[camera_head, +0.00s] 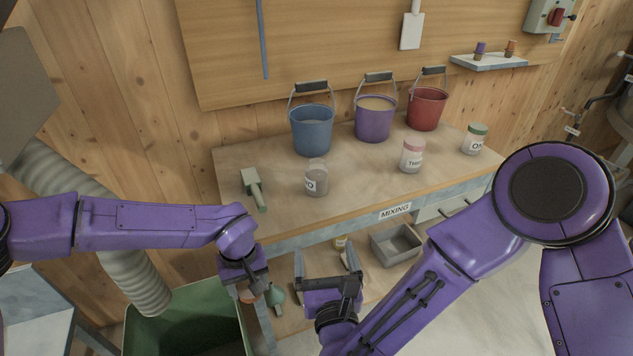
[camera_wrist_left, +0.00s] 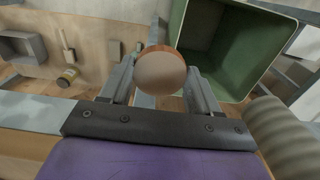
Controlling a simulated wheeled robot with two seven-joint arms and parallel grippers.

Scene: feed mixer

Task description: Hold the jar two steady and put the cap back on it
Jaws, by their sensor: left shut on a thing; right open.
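Jar two (camera_head: 316,180), a grey see-through jar with a partly visible label, stands upright on the mixing bench, with no coloured cap on it. My left gripper (camera_head: 256,288) is low in front of the bench, over the green bin's right side, apart from the jar. It is shut on a round cap with a pale face and orange-brown rim (camera_wrist_left: 161,72), which shows in the left wrist view between the fingers. My right gripper (camera_head: 325,263) is open and empty, below the bench's front edge, its fingers pointing up toward the bench.
The bench (camera_head: 285,222) also carries a pink-capped jar (camera_head: 412,156), a green-capped jar (camera_head: 475,139), a grey-green tool (camera_head: 254,189) and blue (camera_head: 312,132), purple (camera_head: 374,122) and red (camera_head: 427,110) buckets. A green bin (camera_head: 180,318) stands below left. A grey tray (camera_head: 396,244) sits underneath.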

